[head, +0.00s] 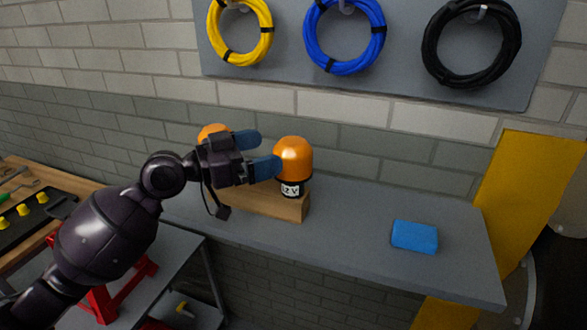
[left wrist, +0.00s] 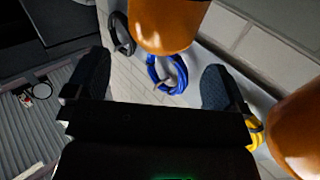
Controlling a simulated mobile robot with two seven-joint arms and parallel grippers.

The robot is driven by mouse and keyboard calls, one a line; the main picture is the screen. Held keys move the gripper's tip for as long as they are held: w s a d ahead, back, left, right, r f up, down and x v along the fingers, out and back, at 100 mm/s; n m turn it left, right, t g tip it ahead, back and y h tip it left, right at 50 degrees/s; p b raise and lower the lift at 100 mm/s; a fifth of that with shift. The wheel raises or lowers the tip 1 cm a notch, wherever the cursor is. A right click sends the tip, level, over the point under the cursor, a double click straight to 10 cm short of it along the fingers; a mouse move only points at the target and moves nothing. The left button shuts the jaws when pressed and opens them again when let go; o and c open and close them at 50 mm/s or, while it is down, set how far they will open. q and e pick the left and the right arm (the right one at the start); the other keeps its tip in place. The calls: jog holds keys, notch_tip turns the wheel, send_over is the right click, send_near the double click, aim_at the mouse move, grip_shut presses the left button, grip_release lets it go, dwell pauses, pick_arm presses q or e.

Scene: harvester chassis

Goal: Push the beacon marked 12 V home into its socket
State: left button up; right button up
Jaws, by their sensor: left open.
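The beacon marked 12 V (head: 293,160) has an orange dome over a black collar with a white label, of which I read "2 V". It stands upright at the right end of a wooden block (head: 285,205); its socket is hidden beneath it. My left gripper (head: 263,152) is open and empty, its blue fingers pointing right, close to the dome's left side; I cannot tell whether they touch. In the left wrist view an orange dome (left wrist: 165,22), apparently this beacon, shows above and between the fingers (left wrist: 155,85). My right gripper is out of view.
A second orange beacon (head: 208,131) is partly hidden behind my left gripper; an orange dome also shows at right in the wrist view (left wrist: 297,132). A blue box-like object (head: 414,236) lies on the grey shelf (head: 365,215). Cable coils hang on the wall above.

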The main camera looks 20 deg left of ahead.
aim_at(292, 144)
pick_arm(q)
jog(key=shift+w+d, duration=0.45)
jog(key=shift+d, duration=0.15)
jog(key=shift+w+d+r, duration=0.1)
jog(key=shift+w+d, duration=0.25)
jog(key=shift+w, duration=0.05)
jog(key=p+x, duration=0.1)
jog(key=x, duration=0.2)
jog(key=shift+w+d, duration=0.4)
jog(key=shift+w, duration=0.05)
pick_arm(e)
jog(key=shift+w+d+r, duration=0.1)
jog(key=shift+w+r, duration=0.25)
jog(key=shift+r, duration=0.3)
jog(key=shift+w+d+r, duration=0.1)
jog(key=shift+w+r, duration=0.25)
jog(key=shift+r, duration=0.3)
